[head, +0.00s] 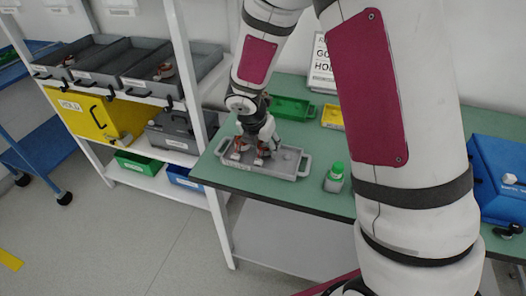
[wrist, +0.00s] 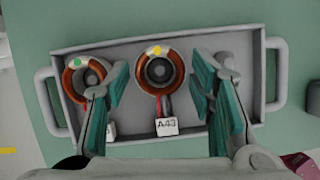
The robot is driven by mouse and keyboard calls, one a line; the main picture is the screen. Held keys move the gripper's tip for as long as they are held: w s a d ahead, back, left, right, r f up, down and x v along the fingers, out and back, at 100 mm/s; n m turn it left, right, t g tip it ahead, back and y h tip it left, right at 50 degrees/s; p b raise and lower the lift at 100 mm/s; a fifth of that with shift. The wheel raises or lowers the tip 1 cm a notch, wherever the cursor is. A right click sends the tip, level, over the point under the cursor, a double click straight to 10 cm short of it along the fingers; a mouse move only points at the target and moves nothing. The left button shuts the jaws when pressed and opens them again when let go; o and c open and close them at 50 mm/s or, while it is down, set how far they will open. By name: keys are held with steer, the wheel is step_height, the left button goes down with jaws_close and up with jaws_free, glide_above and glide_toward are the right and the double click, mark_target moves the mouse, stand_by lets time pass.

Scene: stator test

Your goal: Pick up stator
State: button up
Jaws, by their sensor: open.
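A grey tray with two side handles (wrist: 210,148) lies on the green table. In it, a copper-wound stator with a yellow dot (wrist: 160,50) sits in the middle, with red and black leads and a white tag reading "A43" (wrist: 166,127). A second stator with a green dot (wrist: 78,63) sits to its left; its lower part and tag are partly hidden by a finger. My gripper (wrist: 160,80) is open above the tray, its teal fingers on either side of the yellow-dot stator. In the head view my gripper (head: 262,152) hides much of the stators.
A grey cylinder (wrist: 229,66) stands in the tray's right part, close to the right finger. A shelf with grey bins (head: 128,60) stands left.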

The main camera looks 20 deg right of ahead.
steer(key=shift+w+d+f, duration=0.1)
steer(key=shift+f, duration=0.2)
steer(key=c, duration=1)
steer(key=shift+c, duration=0.2)
steer(key=shift+r, duration=0.1)
steer(key=shift+r, duration=0.4)
step_height(320, 180, up, 3)
steer(key=shift+r+p, duration=0.1)
steer(key=shift+p, duration=0.45)
steer(key=s, duration=0.4)
steer(key=s+d, duration=0.1)
steer(key=s, duration=0.4)
steer(key=s+b, duration=0.1)
steer(key=s, duration=0.3)
steer(key=shift+s+d+r, duration=0.3)
steer(key=shift+d+r, duration=0.05)
steer(key=shift+s+d+r+p, duration=0.15)
steer(key=shift+s+p, duration=0.35)
steer(key=shift+p, duration=0.55)
steer(key=shift+s+p, duration=0.65)
steer(key=shift+p, duration=0.2)
